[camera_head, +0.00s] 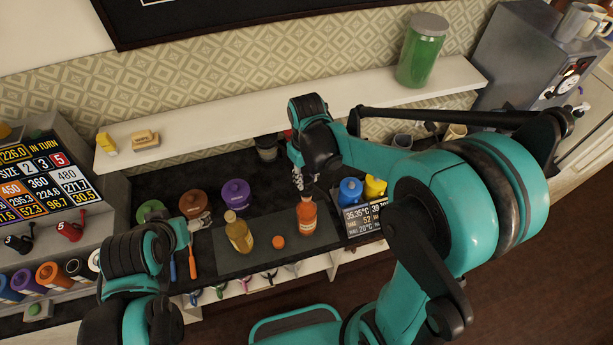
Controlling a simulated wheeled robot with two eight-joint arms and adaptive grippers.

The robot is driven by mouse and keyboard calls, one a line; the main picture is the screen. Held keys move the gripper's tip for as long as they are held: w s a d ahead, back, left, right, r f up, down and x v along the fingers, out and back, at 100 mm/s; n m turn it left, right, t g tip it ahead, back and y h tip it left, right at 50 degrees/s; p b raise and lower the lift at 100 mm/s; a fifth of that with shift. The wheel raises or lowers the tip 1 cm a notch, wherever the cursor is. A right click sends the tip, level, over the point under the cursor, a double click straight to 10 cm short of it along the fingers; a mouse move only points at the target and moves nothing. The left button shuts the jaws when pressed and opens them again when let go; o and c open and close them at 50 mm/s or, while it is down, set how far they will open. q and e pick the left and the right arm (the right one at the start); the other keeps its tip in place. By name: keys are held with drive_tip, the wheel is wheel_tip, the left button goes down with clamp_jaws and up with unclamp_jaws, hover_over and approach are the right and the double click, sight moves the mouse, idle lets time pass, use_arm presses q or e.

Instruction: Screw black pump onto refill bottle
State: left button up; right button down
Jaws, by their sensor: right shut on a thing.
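A red-orange bottle (302,217) stands upright on the dark grey mat, at its right side. An amber bottle (238,234) stands to its left, and a small round orange piece (278,242) lies between them. My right gripper (298,184) points down right at the top of the red-orange bottle. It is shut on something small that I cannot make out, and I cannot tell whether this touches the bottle. No black pump can be made out clearly. My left gripper (201,221) is low at the left of the mat, its fingers too small to read.
A display (363,219) and blue (350,190) and yellow (375,187) containers stand at right. A shelf (220,125) runs above the counter.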

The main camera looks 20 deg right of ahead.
drive_tip(key=shift+f+b, duration=1.5)
drive_tip(key=shift+f, duration=0.15)
drive_tip(key=m, duration=1)
drive_tip(key=shift+m, duration=0.3)
drive_tip(key=m, duration=1.2)
drive_tip(key=c, duration=1.1)
unclamp_jaws()
drive_tip(key=shift+r, duration=0.1)
